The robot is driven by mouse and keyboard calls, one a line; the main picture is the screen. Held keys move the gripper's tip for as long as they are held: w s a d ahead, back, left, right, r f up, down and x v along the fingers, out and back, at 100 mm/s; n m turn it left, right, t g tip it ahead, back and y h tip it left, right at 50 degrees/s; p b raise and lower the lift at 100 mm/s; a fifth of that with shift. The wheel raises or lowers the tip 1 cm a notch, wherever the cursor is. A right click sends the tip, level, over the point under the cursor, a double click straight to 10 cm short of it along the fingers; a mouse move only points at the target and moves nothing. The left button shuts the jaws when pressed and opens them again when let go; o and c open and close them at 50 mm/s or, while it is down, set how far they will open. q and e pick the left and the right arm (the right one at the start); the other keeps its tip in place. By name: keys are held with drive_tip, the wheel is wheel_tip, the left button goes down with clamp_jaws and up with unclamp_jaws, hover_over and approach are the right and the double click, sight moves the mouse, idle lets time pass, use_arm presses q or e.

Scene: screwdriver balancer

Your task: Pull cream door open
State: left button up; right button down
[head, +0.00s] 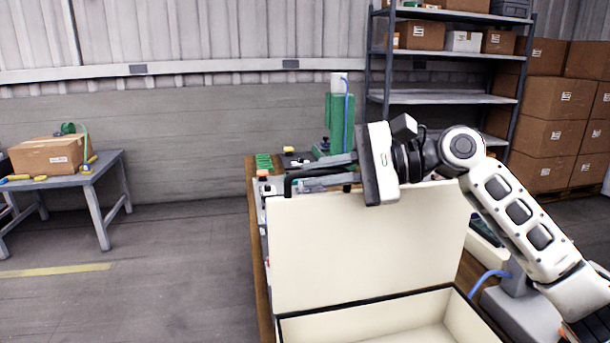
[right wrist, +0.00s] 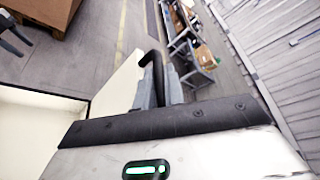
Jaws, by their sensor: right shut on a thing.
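The cream door (head: 370,245) is a flat panel standing raised at the back of a cream box (head: 465,322) with a dark-edged rim. The box's pale interior is visible in front of it. My right gripper (head: 295,183) is at the door's upper left corner, shut on the black bar handle (head: 289,190). In the right wrist view, the handle (right wrist: 150,62) stands between the grey fingers, with the door (right wrist: 117,92) beside them. A dark pronged shape (right wrist: 14,34) at that view's left edge may be my left gripper; it is cut off.
Behind the door is a wooden-edged workbench (head: 252,190) with a green machine (head: 341,118). Shelving (head: 450,97) and stacked cartons (head: 555,97) stand at the back right. A side table (head: 88,178) with a carton stands at left. The floor between is clear.

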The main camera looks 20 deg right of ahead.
drive_tip(key=c, duration=1.8)
unclamp_jaws()
use_arm(q)
drive_tip(key=shift+w+r, duration=0.1)
drive_tip(key=shift+w, duration=0.1)
use_arm(e)
drive_tip(key=shift+o, duration=0.2)
use_arm(q)
drive_tip(key=shift+w, duration=0.1)
drive_tip(key=shift+d+f+b, duration=0.35)
drive_tip(key=shift+f+b, duration=0.45)
drive_tip(key=shift+b, duration=1.15)
use_arm(e)
drive_tip(key=v, duration=1.6)
drive_tip(key=shift+f, duration=0.1)
